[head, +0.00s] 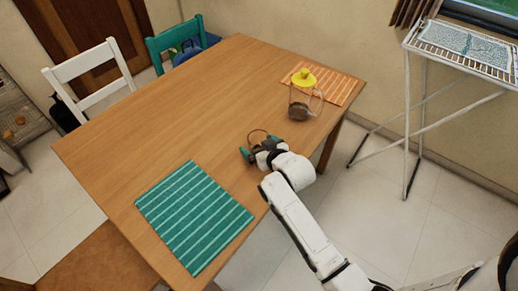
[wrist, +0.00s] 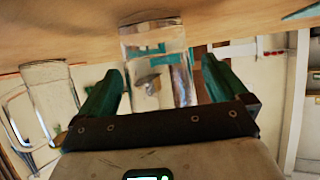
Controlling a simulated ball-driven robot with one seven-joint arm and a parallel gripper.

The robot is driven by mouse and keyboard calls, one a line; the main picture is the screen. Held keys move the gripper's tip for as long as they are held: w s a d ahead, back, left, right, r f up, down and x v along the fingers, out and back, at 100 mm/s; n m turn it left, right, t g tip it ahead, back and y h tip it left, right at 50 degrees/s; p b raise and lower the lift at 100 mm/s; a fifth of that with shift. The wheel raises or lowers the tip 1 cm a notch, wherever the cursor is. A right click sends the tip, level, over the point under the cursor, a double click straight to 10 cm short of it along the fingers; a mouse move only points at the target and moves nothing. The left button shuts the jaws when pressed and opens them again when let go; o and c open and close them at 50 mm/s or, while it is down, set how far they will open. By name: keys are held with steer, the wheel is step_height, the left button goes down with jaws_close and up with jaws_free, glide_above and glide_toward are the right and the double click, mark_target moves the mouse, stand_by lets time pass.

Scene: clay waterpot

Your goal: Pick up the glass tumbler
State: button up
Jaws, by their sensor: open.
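The clear glass tumbler (wrist: 158,60) stands on the wooden table (head: 150,125), which shows along the top of the upside-down wrist view. My gripper (wrist: 163,66) is open, with one green finger on each side of the tumbler in that picture. A narrow gap shows on both sides; I cannot tell how deep the tumbler sits between the fingers. In the head view my gripper (head: 259,146) is low over the table's right side. There, only a faint curved outline just beyond the fingers may be the tumbler's rim.
A glass pitcher (head: 300,102) with a yellow lid stands behind my gripper, by an orange striped mat (head: 340,88); it also shows in the wrist view (wrist: 48,90). A teal striped mat (head: 193,215) lies at the front. The table's left middle is clear. Chairs stand behind.

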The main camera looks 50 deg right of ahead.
steer(key=shift+c, duration=0.3)
steer(key=c, duration=1.2)
